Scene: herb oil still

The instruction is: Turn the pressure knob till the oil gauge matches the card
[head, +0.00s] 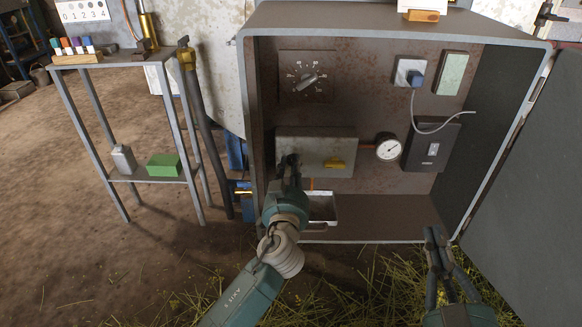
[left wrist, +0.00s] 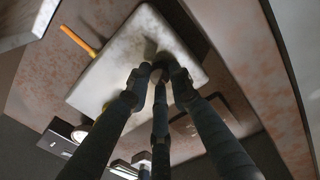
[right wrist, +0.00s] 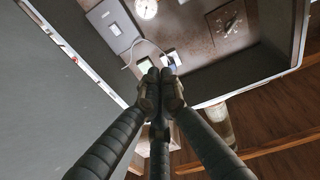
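The oil gauge (head: 388,148) is a round white dial on the cabinet's back wall, joined by a copper pipe to a grey box (head: 315,143). Its needle is too small to read. A white card (head: 428,4) in a wooden holder (head: 423,16) stands on the cabinet, cut off by the frame top. My left gripper (head: 291,163) is at the left front of the grey box. My right gripper (head: 436,238) is low at the cabinet's right front, fingertips together and empty.
The box has a yellow lever (head: 334,164). A numbered dial (head: 306,78), a plug with cable (head: 416,78) and a dark switch box (head: 433,146) are on the wall. The open door (head: 525,180) bounds the right; a metal tray (head: 322,209) sits below the box.

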